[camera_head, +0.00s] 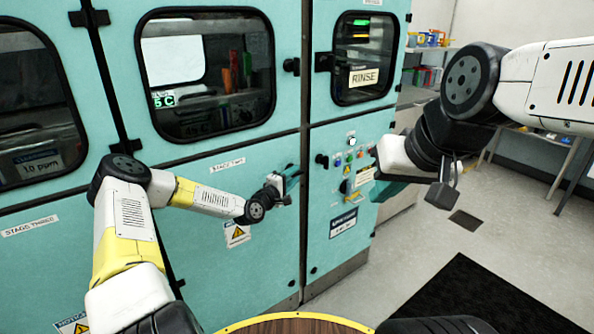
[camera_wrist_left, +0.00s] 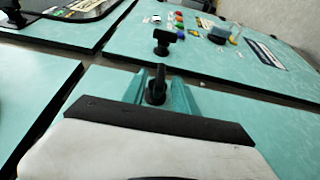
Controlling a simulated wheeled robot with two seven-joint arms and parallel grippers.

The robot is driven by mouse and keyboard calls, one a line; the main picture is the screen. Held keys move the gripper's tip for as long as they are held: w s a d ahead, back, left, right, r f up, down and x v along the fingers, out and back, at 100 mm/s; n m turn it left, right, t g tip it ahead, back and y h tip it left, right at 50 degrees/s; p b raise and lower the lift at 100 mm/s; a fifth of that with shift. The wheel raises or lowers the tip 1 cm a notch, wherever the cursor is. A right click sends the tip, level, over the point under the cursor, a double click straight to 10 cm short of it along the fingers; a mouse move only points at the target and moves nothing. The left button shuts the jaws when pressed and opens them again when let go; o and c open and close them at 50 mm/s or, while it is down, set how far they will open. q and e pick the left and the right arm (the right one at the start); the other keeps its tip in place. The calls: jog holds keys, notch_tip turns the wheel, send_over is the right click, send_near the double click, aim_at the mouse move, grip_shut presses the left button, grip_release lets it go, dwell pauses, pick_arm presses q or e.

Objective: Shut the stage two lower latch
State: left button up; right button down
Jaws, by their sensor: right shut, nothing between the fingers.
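The stage two lower door (camera_head: 220,245) is a teal panel left of the rinse panel. Its black latch (camera_wrist_left: 157,84) shows in the left wrist view, near the door's edge, upright between my teal fingers. In the head view my left gripper (camera_head: 291,172) hides this latch. In the left wrist view my left gripper (camera_wrist_left: 161,92) is open, with one finger on each side of the latch. Whether a finger touches it I cannot tell. My right gripper (camera_head: 384,190) is shut and empty, in front of the rinse panel's right side.
The rinse lower panel (camera_head: 335,255) carries another black latch (camera_head: 321,160) and several coloured buttons (camera_head: 350,157). The stage two upper door has a black latch (camera_head: 291,66) beside its window. A round wooden top (camera_head: 295,325) is at the bottom. Open floor lies to the right.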

pick_arm(q)
jog(key=shift+x, duration=1.25)
grip_shut()
